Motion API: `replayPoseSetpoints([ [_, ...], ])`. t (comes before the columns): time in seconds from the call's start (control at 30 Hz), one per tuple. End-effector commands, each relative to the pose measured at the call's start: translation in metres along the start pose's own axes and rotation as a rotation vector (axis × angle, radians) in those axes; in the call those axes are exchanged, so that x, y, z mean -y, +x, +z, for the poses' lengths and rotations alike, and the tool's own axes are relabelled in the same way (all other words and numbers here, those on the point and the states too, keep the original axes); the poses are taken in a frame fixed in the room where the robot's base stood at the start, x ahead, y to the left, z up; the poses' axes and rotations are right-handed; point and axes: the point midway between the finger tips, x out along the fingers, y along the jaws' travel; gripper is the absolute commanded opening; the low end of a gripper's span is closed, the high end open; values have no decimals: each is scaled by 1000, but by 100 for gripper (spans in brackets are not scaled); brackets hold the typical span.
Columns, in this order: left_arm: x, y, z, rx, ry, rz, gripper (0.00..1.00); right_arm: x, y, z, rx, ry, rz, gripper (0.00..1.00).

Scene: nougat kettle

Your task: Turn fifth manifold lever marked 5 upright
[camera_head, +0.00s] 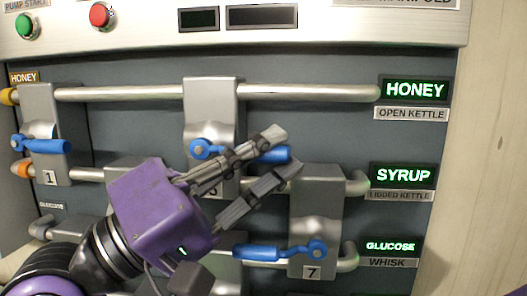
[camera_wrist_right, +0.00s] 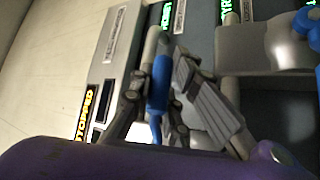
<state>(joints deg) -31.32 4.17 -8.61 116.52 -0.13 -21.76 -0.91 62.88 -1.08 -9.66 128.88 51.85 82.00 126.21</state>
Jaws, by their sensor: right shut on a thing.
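A blue lever (camera_head: 274,154) on the middle upper valve block lies level, pointing right from its pivot (camera_head: 200,148). The block's number is mostly hidden behind my gripper, so I cannot read it clearly. My right gripper (camera_head: 282,152), purple with grey fingers, reaches in from the lower left and is shut on this lever, one finger above it and one below. In the right wrist view the blue lever (camera_wrist_right: 160,85) shows between the fingers. My left gripper is in neither view.
Lever 1 (camera_head: 46,145) points right at the left. Lever 7 (camera_head: 260,253) points left at the lower right, below my gripper. Silver pipes (camera_head: 120,95) cross the panel to lit HONEY (camera_head: 415,90), SYRUP (camera_head: 403,175) and GLUCOSE signs. Green and red buttons (camera_head: 101,15) sit above.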

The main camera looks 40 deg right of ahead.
Motion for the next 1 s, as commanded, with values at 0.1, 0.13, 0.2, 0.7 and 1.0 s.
replayPoseSetpoints([
  [0.1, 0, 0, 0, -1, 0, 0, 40, 0, 0, 0, 0, -2, 2, 0],
  [0.13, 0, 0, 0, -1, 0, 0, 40, 0, 0, 0, -1, -3, 3, 0],
  [0.2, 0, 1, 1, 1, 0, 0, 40, -1, 0, 0, -6, -8, 9, 0],
  [0.7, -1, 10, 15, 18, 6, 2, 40, -19, 6, -11, -165, -177, 180, 0],
  [1.0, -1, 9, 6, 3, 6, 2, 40, -33, 8, -22, -276, -295, 297, 0],
])
